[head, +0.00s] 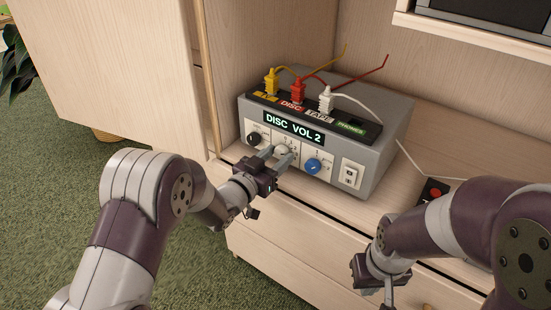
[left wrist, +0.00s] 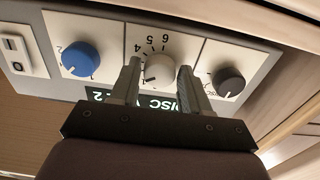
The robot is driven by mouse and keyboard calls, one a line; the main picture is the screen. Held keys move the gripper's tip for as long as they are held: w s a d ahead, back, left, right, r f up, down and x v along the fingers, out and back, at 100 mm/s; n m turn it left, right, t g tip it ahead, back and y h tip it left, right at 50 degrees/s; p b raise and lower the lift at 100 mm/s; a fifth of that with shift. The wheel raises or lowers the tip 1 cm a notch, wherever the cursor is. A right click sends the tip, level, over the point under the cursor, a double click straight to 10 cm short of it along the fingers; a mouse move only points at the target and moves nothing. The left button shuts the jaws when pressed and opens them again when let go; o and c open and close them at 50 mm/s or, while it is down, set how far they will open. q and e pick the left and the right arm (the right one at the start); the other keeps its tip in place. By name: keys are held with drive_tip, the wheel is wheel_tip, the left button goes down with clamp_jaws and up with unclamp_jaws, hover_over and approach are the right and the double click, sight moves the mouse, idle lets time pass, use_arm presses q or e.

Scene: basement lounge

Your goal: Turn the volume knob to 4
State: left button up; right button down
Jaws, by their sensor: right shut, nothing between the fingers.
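A grey box (head: 383,134) has three knobs on its front. The middle pale knob (head: 281,149), with numerals 4, 5 and 6 beside it, also shows in the left wrist view (left wrist: 159,69). The display (head: 293,129) reads "DISC VOL 2". A black knob (head: 253,138) and a blue knob (head: 312,166) flank it. My left gripper (head: 276,157) is open, with one finger on each side of the pale knob; the left wrist view shows gaps between knob and fingers (left wrist: 158,72). My right gripper (head: 389,296) is shut and empty, low at the right.
Yellow, red and white plugs (head: 326,100) with cables stand on top of the box. A white switch (head: 350,175) is at the front's right end. A dark thing with a red button (head: 435,190) lies to the right on the cabinet top, near my right arm.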

use_arm(q)
drive_tip(key=c, duration=0.6)
drive_tip(key=m+b, duration=0.1)
drive_tip(key=m, duration=0.4)
drive_tip(key=shift+f+m, duration=0.1)
drive_tip(key=shift+m, duration=0.2)
drive_tip(key=m+b, duration=0.1)
drive_tip(key=m, duration=0.1)
drive_tip(key=shift+m, duration=0.3)
drive_tip(key=shift+a+m+b, duration=0.1)
drive_tip(key=shift+m+b, duration=0.85)
drive_tip(key=shift+m, duration=0.75)
drive_tip(key=o, duration=1.1)
